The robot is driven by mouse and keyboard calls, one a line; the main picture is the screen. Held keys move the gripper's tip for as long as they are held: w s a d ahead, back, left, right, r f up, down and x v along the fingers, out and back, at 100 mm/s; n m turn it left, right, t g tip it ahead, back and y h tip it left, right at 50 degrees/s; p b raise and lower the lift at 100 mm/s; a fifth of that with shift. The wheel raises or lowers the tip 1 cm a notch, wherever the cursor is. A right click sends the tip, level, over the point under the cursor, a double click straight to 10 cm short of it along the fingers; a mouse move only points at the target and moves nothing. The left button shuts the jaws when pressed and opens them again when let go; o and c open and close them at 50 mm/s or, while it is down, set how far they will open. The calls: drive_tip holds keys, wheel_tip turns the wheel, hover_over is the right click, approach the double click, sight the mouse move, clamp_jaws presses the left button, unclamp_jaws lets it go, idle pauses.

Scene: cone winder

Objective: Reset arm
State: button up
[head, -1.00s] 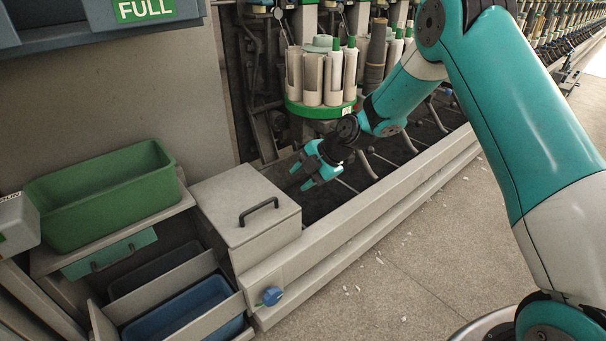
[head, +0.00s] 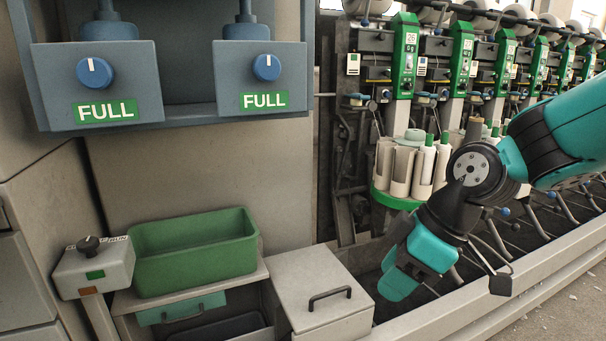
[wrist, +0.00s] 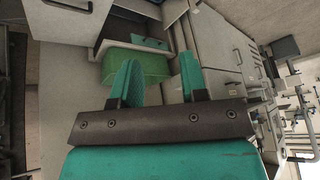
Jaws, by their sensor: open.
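My gripper (head: 402,268) has teal fingers and hangs at the right of the head view, in front of the winder and right of the grey lidded box. It is open and empty. In the wrist view my gripper (wrist: 158,82) shows its two teal fingers apart with nothing between them. Beyond them in that view lies the green bin (wrist: 150,68). My arm comes in from the right edge of the head view.
The green bin (head: 190,262) stands empty on a shelf at lower left. The grey lidded box (head: 322,292) has a black handle. A switch box (head: 95,268) stands at far left. Two blue FULL boxes (head: 262,78) hang above. White bobbins (head: 424,168) stand in a green carousel close behind my arm.

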drive_tip(key=s+d+r+m+g+h, duration=0.1)
drive_tip(key=s+m, duration=0.2)
drive_tip(key=s, duration=0.5)
drive_tip(key=s+d+r+m, duration=0.15)
drive_tip(key=s+m, duration=0.25)
drive_tip(key=s, duration=0.4)
wheel_tip(320, 180, up, 26)
drive_tip(key=w+p, duration=0.1)
drive_tip(key=p, duration=2.4)
drive_tip(key=shift+a+f, duration=0.2)
drive_tip(key=shift+a, duration=0.25)
drive_tip(key=shift+o, duration=0.2)
